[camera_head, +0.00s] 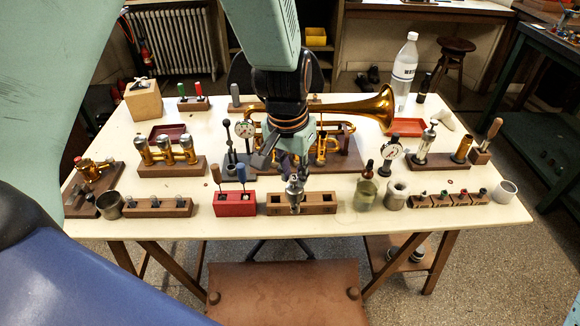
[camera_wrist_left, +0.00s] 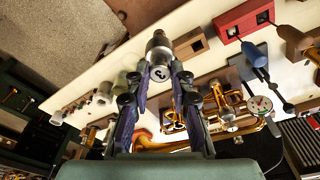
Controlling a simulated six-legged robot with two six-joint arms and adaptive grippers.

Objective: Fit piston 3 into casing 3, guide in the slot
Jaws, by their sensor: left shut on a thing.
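My left gripper (camera_head: 293,172) points down over the front middle of the table, shut on a silver piston (camera_head: 294,191). In the left wrist view the fingers (camera_wrist_left: 159,72) hold the piston (camera_wrist_left: 158,50) by its round end, which bears a dark number I cannot read surely. The piston is upright in front of a wooden block with square openings (camera_head: 322,204); whether its lower end is inside an opening is unclear. The brass horn (camera_head: 360,112) lies behind, its valve casings (camera_head: 321,152) partly hidden by my arm. My right gripper is not in view.
A red block with two handled tools (camera_head: 235,208) stands left of the wooden block. A glass dropper bottle (camera_head: 366,190) and metal cup (camera_head: 396,195) stand right. A wooden stand with brass cylinders (camera_head: 170,169) is at the left.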

